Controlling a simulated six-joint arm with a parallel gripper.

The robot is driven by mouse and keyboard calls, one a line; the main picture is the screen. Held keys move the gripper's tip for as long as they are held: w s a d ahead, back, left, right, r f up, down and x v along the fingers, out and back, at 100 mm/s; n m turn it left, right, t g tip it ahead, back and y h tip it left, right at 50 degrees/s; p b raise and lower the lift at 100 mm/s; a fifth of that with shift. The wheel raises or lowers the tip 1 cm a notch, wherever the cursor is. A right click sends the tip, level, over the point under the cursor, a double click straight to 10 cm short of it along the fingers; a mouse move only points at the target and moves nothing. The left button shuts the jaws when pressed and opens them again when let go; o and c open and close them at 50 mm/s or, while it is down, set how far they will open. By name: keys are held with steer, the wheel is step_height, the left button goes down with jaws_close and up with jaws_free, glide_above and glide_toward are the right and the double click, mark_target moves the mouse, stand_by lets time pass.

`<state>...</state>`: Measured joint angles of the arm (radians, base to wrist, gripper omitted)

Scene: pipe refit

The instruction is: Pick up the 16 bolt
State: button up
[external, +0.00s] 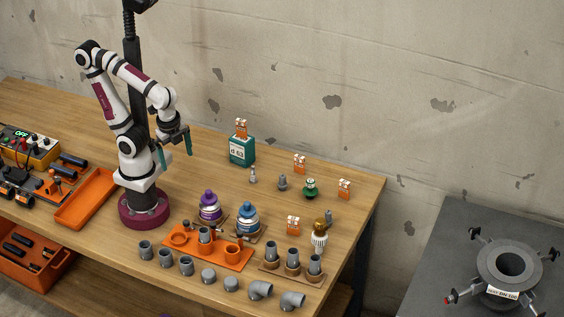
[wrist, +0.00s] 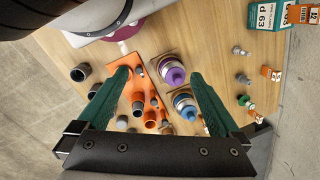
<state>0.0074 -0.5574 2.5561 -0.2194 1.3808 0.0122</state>
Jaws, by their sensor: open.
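My gripper (external: 175,158) is open and empty, raised above the table beside the column. In the wrist view its two teal fingers stand wide apart (wrist: 158,73), with the orange rack and the purple and blue capped pieces beyond them. I cannot tell which piece is the 16 bolt, as no such number is readable. Small grey upright pieces stand to the right of my gripper: one light grey (external: 253,176), one darker (external: 283,182). They also show at the right of the wrist view, the light one (wrist: 240,50) and the darker one (wrist: 243,79).
A teal box (external: 242,150) marked d 63 stands at the back. A green-based fitting (external: 310,188) and several orange-white tags are at right. The orange rack (external: 207,258), purple piece (external: 208,207), blue piece (external: 247,218) and grey fittings fill the front. Bare wood lies between gripper and teal box.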

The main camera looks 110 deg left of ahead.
steer(key=shift+s, duration=0.1)
steer(key=c, duration=0.8)
